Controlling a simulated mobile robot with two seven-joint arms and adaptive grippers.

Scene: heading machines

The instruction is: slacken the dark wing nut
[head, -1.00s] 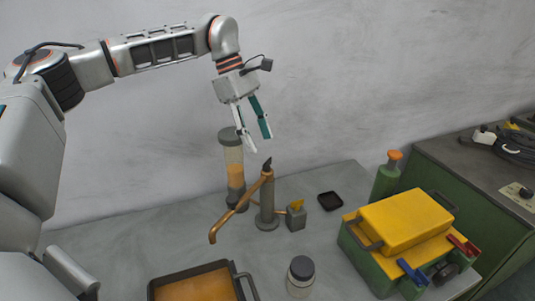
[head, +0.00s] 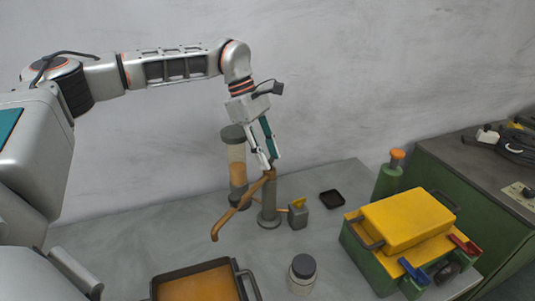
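The dark wing nut sits on top of a grey upright post (head: 268,205) with a copper-coloured bent pipe (head: 231,213). The fingers of my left gripper (head: 269,164) now hide the nut in the head view. The gripper points down from above, and its fingertips are at the top of the post, one on either side of where the nut was seen. The fingers look close together. I cannot tell whether they touch or grip the nut. My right gripper is not in view.
An amber-filled cylinder (head: 237,165) stands close behind the post. A small grey box (head: 298,216) and a black dish (head: 332,198) are to its right. A lidded jar (head: 302,275), an amber tray (head: 197,284) and a yellow-topped green machine (head: 407,220) stand nearer.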

